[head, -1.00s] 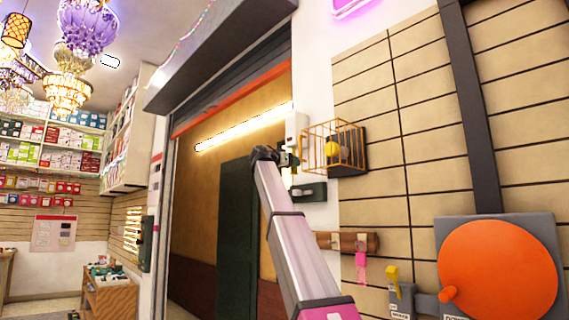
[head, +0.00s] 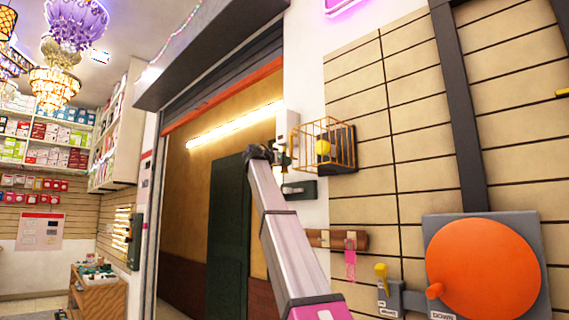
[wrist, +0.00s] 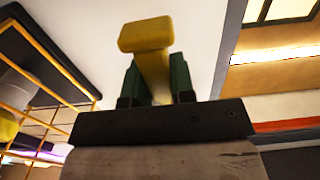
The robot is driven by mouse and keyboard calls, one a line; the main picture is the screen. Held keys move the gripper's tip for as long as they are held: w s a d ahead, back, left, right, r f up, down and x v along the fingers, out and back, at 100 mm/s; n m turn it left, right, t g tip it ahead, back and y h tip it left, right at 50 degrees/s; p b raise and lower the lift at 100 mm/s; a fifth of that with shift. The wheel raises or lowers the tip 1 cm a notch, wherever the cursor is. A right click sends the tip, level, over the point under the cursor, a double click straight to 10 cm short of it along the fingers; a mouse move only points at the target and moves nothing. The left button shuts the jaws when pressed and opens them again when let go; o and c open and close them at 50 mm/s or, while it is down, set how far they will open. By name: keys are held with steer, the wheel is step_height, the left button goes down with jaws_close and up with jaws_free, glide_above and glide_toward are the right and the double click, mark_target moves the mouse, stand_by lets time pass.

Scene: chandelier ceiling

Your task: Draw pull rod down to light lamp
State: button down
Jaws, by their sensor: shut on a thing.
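My gripper (head: 283,157) is at the wall by the doorway, just left of the wire cage. In the wrist view its two green fingers (wrist: 157,78) are shut on a yellow rod with a wide block-like end (wrist: 145,36), which I take as the pull rod. In the head view the gripper hides most of the rod. A yellow ball-shaped lamp (head: 323,147) sits inside the orange wire cage (head: 316,133). I cannot tell whether it is lit. The cage also shows at the left of the wrist view (wrist: 50,58).
A white box (head: 288,121) is on the wall above the gripper, and a dark green bracket (head: 299,190) is below. To the right are a wooden rail (head: 340,239), a yellow lever (head: 381,275) and a large orange disc (head: 482,284). Chandeliers (head: 57,85) hang at the left.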

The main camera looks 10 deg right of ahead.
steer(key=shift+f, duration=0.75)
steer(key=shift+r, duration=0.8)
steer(key=shift+c, duration=1.2)
jaws_free()
steer(key=v, duration=0.7)
steer(key=shift+a, duration=0.2)
steer(key=shift+s, duration=0.15)
stand_by(0.5)
